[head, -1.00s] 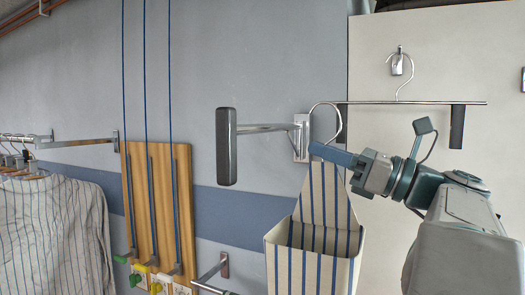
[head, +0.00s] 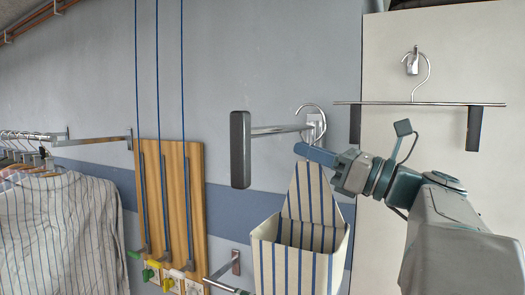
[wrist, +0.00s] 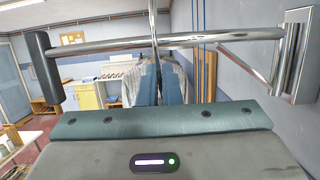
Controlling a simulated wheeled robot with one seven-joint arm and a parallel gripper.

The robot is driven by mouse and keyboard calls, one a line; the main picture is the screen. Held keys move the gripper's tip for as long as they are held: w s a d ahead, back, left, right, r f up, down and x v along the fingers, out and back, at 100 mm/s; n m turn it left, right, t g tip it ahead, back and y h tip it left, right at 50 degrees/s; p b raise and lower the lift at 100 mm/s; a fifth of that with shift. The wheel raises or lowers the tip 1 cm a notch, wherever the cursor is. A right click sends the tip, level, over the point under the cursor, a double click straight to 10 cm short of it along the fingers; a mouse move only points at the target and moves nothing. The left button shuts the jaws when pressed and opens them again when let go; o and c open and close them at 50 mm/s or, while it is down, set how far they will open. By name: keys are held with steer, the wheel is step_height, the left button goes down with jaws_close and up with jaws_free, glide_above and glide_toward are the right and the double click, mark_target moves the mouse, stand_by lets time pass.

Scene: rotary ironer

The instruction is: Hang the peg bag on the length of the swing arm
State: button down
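The peg bag (head: 298,262) is a white cloth bag with blue stripes and a chrome hook (head: 324,118). My gripper (head: 305,150) is shut on it just below the hook, and the bag hangs upright beneath. The swing arm (head: 275,130) is a chrome bar running from a wall bracket to a dark end pad (head: 240,150). The hook's curve rises above the bar's line near the bracket end. In the wrist view the hook's stem (wrist: 153,20) crosses the bar (wrist: 110,46) between the pad and the bracket (wrist: 295,50). I cannot tell whether the hook is around the bar.
A hanger (head: 420,103) hangs from a wall hook on the right. A wooden board (head: 190,200) with blue cords stands behind, left of the swing arm. Striped shirts (head: 60,230) hang at the far left. Another metal bar (head: 222,287) sticks out low, left of the bag.

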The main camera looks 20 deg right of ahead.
steer(key=shift+w+a+f+b, duration=0.3)
steer(key=shift+w+a+f, duration=0.3)
steer(key=shift+w, duration=0.2)
steer(key=shift+w+a+f+b, duration=0.3)
steer(key=shift+w+a+f, duration=0.15)
steer(key=shift+w+a, duration=0.3)
steer(key=shift+w, duration=0.1)
steer(key=shift+d+f, duration=0.1)
steer(key=shift+f, duration=0.3)
steer(key=c, duration=1.5)
jaws_free()
steer(key=shift+c, duration=0.2)
steer(key=b, duration=0.5)
glide_toward(299, 167)
steer(key=s+d+f, duration=0.1)
steer(key=shift+s+f, duration=0.15)
steer(key=shift+s, duration=0.15)
